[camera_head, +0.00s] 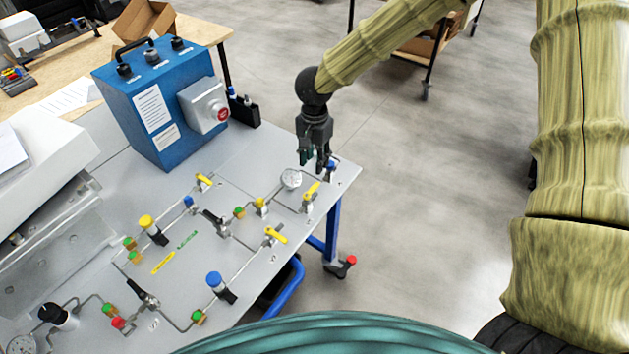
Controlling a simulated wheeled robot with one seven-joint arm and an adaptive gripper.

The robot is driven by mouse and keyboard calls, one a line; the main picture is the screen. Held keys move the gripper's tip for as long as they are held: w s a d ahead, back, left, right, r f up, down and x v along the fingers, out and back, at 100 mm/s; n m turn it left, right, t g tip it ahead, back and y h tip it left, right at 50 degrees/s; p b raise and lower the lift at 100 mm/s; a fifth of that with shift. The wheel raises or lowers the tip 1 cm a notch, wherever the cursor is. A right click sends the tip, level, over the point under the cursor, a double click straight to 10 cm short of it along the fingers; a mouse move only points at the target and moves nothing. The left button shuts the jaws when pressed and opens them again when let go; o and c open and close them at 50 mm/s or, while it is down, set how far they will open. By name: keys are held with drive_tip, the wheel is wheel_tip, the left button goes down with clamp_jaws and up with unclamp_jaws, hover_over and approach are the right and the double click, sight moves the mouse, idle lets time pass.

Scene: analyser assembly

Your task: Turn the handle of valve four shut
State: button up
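A pipe assembly on the grey panel (215,262) carries several yellow-handled valves. One yellow handle (311,190) is near the right edge, a second (276,235) is lower and nearer, a third (204,180) is at the upper left, and a smaller one (261,202) is between. No number is readable, so I cannot tell which is valve four. My gripper (313,163) points down above the far right corner, close to the gauge and the rightmost handle. Its dark fingers look apart, with nothing seen between them. Contact with the handle is not visible.
A round gauge (291,179) stands just below my gripper. A blue box (150,105) with a red button stands at the back left. Blue and yellow knobs, pipes and a black bottle-like part crowd the panel. Open floor (420,200) lies to the right.

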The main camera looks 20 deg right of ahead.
sight(314, 186)
wheel_tip(314, 186, down, 10)
drive_tip(key=shift+p, duration=1.2)
clamp_jaws()
